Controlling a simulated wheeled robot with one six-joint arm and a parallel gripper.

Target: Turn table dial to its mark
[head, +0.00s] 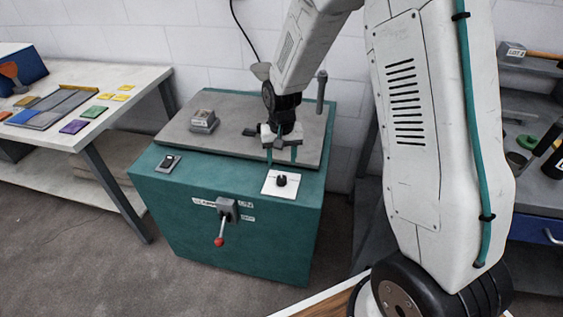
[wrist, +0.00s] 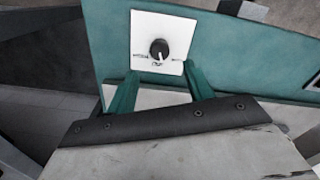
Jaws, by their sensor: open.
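The table dial is a small black knob (head: 281,180) on a white square plate (head: 291,190) at the front right of the green machine table's top. In the wrist view the dial (wrist: 159,48) shows a light pointer line, and the white plate (wrist: 176,28) carries small dark marks below and beside the knob, too small to read. My gripper (head: 282,162) is above and just behind the plate, fingers pointing down. Its two green fingers (wrist: 155,88) are apart, empty and not touching the dial.
A red-tipped lever (head: 219,241) sticks out of the green cabinet's front. A black switch (head: 168,163) is at the top's left edge. A grey block (head: 203,121) and an upright post (head: 321,88) stand on the grey plate. A side table (head: 150,82) with coloured tiles is at left.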

